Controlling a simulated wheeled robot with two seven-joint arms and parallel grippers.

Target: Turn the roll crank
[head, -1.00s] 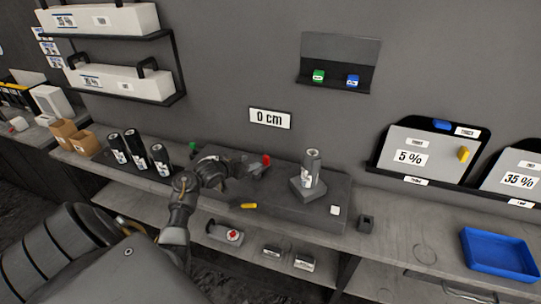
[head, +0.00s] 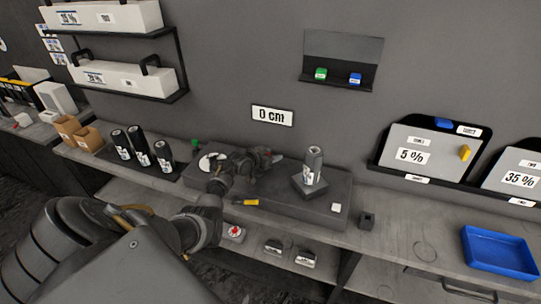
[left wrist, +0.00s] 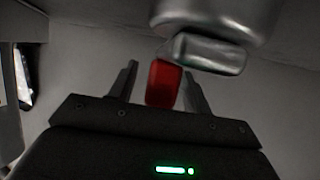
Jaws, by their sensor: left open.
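A red block-shaped handle (left wrist: 163,84), which looks like the crank's grip, stands between the two fingers of my left gripper (left wrist: 160,88) in the left wrist view. A shiny metal part (left wrist: 208,53) and a rounded metal body are just beyond it. The fingers are open on either side of the handle; I cannot tell whether either touches it. In the head view my left gripper (head: 266,157) is above the dark grey machine base (head: 275,205) on the bench, and it mostly hides the red handle. My right gripper is not in view.
Several dark rolls (head: 164,155) stand at left. A "0 cm" sign (head: 272,115) hangs on the wall. A blue tray (head: 498,253) lies at right; the bench before it is mostly clear.

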